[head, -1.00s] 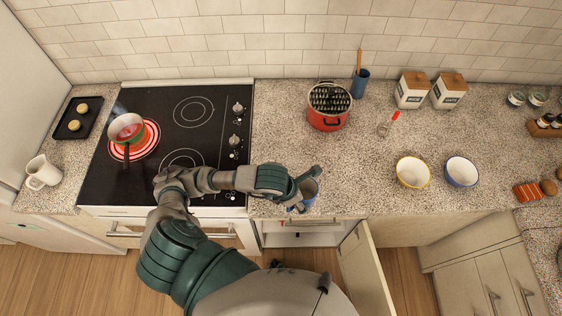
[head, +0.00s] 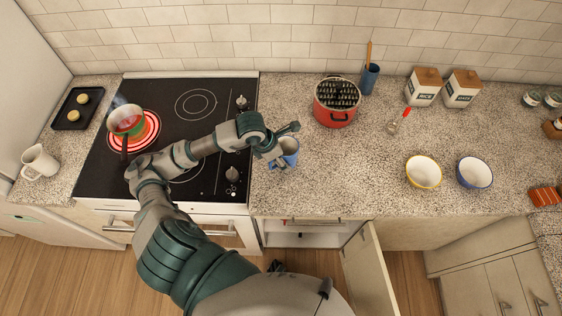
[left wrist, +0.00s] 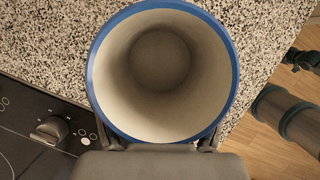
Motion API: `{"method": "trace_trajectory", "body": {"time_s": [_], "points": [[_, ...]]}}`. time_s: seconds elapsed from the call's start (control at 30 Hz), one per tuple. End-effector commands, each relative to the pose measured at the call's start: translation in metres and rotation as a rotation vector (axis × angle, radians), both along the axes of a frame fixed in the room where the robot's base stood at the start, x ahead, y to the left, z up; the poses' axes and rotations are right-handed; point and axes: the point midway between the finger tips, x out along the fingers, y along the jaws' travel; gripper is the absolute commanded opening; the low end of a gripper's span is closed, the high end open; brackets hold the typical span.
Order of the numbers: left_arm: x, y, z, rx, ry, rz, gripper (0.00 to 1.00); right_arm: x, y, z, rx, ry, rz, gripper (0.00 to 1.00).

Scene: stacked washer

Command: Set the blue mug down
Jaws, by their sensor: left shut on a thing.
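The blue mug (head: 290,156) is over the granite counter (head: 330,185), just right of the stove, in the head view. My left gripper (head: 278,150) is shut on it. The left wrist view looks into the mug (left wrist: 107,70), which has an empty cream inside and a blue rim. My left gripper (left wrist: 160,146) shows at its lower edge there, and speckled counter surrounds the far side of the mug. I cannot tell whether the mug's base touches the counter. My right gripper is not in view.
A red pot (head: 335,115) stands behind and right of the mug. A pan (head: 124,119) sits on a glowing burner (head: 148,130) at left. A yellow-rimmed bowl (head: 424,172) and a blue-rimmed bowl (head: 474,172) stand at right. A cabinet door (head: 368,270) hangs open below.

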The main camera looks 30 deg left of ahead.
Motion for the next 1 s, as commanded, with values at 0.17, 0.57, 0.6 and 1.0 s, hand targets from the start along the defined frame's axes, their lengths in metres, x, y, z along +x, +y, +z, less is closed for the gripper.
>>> {"method": "trace_trajectory", "body": {"time_s": [0.17, 0.57, 0.6, 1.0], "points": [[-0.002, 0.0, -0.026, -0.004, 0.005, 0.001, 0.25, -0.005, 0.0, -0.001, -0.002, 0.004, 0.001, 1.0], [-0.001, 0.001, -0.033, -0.001, 0.003, 0.0, 0.96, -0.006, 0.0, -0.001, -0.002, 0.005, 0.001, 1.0], [-0.001, 0.001, -0.033, -0.001, 0.003, 0.0, 0.96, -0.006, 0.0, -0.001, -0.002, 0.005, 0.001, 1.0], [-0.005, 0.005, -0.017, 0.001, -0.001, 0.002, 0.96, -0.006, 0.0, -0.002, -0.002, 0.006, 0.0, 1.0]]}}
